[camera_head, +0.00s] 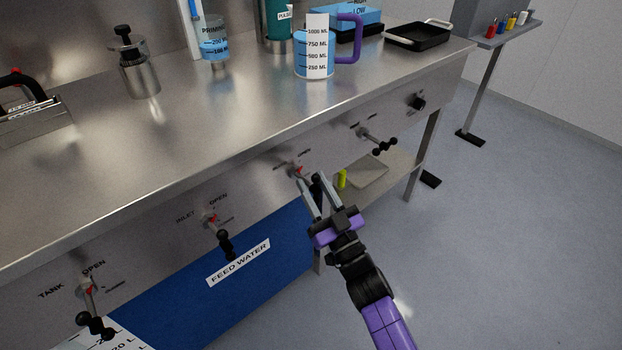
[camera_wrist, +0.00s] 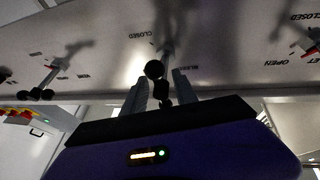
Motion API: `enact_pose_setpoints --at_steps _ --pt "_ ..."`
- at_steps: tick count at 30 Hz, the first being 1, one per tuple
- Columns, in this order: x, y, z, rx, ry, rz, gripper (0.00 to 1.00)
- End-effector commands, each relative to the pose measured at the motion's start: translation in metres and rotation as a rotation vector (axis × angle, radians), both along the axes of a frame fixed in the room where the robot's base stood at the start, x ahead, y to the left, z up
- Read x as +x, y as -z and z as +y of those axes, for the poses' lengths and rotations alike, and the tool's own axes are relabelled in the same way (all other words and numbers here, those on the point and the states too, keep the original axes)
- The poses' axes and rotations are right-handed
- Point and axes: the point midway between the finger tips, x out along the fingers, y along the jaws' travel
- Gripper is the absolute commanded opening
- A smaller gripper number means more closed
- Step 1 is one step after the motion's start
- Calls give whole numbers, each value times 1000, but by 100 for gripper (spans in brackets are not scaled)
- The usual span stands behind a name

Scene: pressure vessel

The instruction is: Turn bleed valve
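The bleed valve (camera_head: 296,171) is on the bench's front panel, with a red part at its base and a black knobbed handle. In the wrist view its dark handle (camera_wrist: 155,70) stands between my two grey fingers, and part of a "BLEED" label shows beside it. My gripper (camera_head: 309,180) is at this valve, its fingers pointing at the panel. In the wrist view my gripper (camera_wrist: 160,86) is open, with a finger on each side of the handle. I cannot tell whether either finger touches it. The fingers partly hide the handle in the head view.
Other valves sit along the panel: inlet (camera_head: 214,222), tank (camera_head: 91,293) and one to the right (camera_head: 372,138). A black knob (camera_head: 416,103) is farther right. A blue feed water container (camera_head: 270,285) stands below. A lower shelf (camera_head: 398,172) holds a tray.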

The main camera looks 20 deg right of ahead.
Motion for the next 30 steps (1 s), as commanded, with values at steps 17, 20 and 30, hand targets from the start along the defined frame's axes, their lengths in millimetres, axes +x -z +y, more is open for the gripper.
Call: enact_pose_setpoints --at_steps 17,20,30 --pt "-55 24 -8 0 2 2 34" --pt "-55 24 -8 0 2 2 34" --pt "-56 25 -7 0 2 4 34"
